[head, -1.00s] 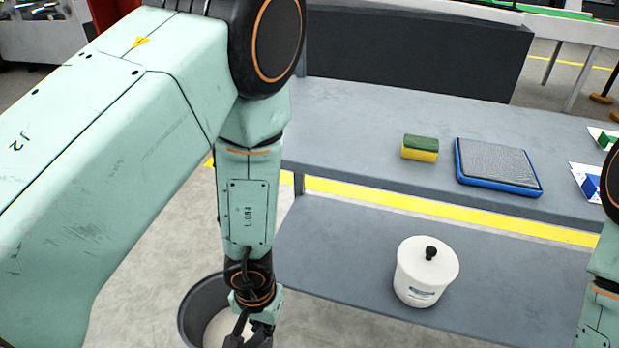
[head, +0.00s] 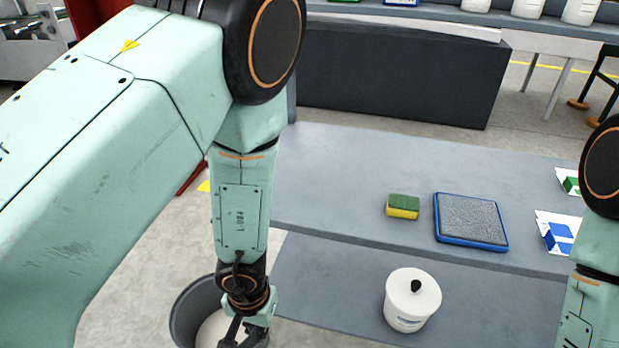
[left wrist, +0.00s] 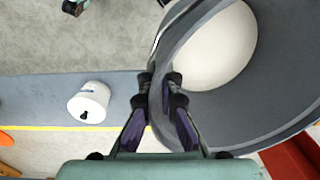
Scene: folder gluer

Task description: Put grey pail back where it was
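The grey pail (head: 185,308) shows at the lower left of the head view, partly cut off by the frame and partly behind my left arm. A round whitish area shows inside it. My left gripper (head: 245,336) is at its near right rim. In the left wrist view, the two fingers of my left gripper (left wrist: 163,90) stand on either side of the wall of the pail (left wrist: 285,85), closed on its rim. The pail's underside is hidden. My right arm shows at the right edge of the head view; its gripper is out of frame.
A white lidded pot (head: 412,302) stands on the lower grey shelf (head: 330,290). On the upper grey shelf (head: 330,180) are a green and yellow sponge (head: 403,207), a blue-edged pad (head: 472,222) and green and blue blocks on white cards. A dark box-like panel (head: 400,85) stands behind.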

